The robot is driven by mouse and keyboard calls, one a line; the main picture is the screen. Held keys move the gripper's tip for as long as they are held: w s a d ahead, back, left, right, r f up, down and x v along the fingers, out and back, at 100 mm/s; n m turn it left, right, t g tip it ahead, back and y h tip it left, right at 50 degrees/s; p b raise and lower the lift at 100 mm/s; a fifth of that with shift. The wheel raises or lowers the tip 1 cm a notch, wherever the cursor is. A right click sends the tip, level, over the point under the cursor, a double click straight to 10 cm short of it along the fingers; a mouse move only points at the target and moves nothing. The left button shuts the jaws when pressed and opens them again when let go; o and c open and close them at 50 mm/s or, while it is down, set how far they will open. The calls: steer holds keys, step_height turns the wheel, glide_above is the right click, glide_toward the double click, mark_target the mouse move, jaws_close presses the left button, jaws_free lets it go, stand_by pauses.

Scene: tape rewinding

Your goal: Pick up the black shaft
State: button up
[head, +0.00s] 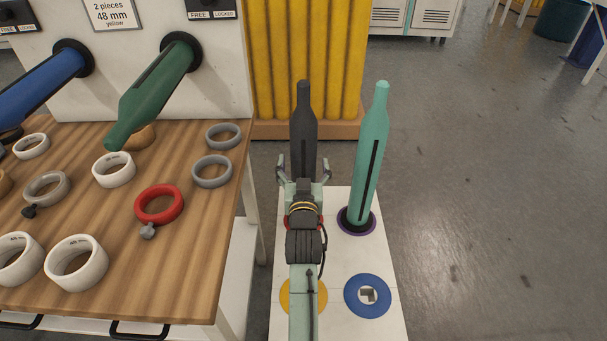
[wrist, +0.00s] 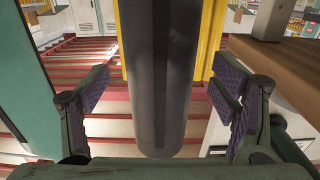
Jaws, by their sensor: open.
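The black shaft (head: 304,128) stands upright on the white stand (head: 394,262), in the back left place with a red ring partly hidden by my arm. My gripper (head: 304,172) is right in front of it, with one finger to each side. In the wrist view the black shaft (wrist: 160,75) fills the middle between the two open finger pads, and my gripper (wrist: 160,100) shows a gap on both sides of it. The pads do not touch the shaft. The shaft's lower end is hidden by my arm in the head view.
A teal shaft (head: 371,155) stands close to the right in a purple ring. Yellow (head: 288,298) and blue (head: 368,296) rings mark empty places in front. A wooden table (head: 110,285) with several tape rolls is at the left. Yellow panels (head: 305,60) stand behind.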

steer(key=shift+w, duration=1.55)
steer(key=shift+c, duration=0.4)
jaws_close()
steer(key=shift+r, duration=0.35)
